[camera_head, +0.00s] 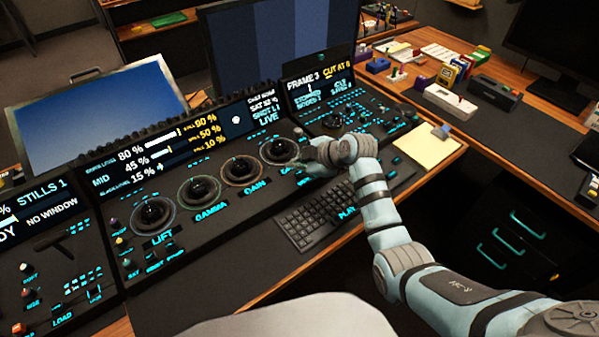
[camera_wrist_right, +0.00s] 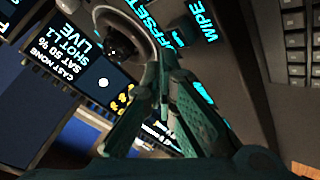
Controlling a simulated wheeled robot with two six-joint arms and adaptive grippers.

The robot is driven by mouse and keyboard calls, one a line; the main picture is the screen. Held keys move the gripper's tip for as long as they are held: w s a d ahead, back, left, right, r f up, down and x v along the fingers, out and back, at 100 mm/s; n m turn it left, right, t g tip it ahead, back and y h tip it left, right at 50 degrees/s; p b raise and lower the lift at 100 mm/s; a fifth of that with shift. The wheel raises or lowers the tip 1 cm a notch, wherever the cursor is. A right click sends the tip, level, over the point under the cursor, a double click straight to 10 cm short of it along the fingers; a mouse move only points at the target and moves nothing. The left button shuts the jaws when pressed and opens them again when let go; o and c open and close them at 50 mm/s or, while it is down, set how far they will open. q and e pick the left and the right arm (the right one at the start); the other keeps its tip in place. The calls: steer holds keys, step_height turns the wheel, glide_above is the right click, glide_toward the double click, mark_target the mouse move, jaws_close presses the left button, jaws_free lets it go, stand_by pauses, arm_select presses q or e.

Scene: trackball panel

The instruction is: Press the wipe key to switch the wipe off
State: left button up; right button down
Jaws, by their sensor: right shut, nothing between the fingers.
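The grading panel (camera_head: 215,225) has a row of black trackballs, with the rightmost, offset trackball (camera_head: 279,150) beside my right gripper (camera_head: 306,160). In the right wrist view, the cyan WIPE label (camera_wrist_right: 203,20) stands past the fingertips, right of the OFFSET label. I cannot make out the wipe key itself; in the head view my gripper and wrist cover that area. The right gripper also shows in the wrist view (camera_wrist_right: 166,62), with its fingertips together and empty, low over the panel beside the offset trackball. I cannot tell whether it touches the panel. My left gripper is out of view.
A black keyboard (camera_head: 315,215) lies in front of the panel, left of my right forearm. A yellow notepad (camera_head: 424,148) lies to the right of the wrist. Display strips (camera_head: 165,140) rise behind the trackballs, and small boxes stand on the back right desk.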

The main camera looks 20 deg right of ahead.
mark_target(298, 175)
steer(key=shift+f, duration=0.1)
stand_by(0.3)
steer(key=shift+f, duration=0.35)
steer(key=shift+f+b, duration=0.45)
steer(key=shift+f, duration=0.1)
stand_by(0.6)
steer(key=shift+r+p, duration=1)
steer(key=shift+p, duration=0.05)
step_height(298, 175, up, 5)
steer(key=p, duration=0.5)
steer(key=shift+r, duration=0.1)
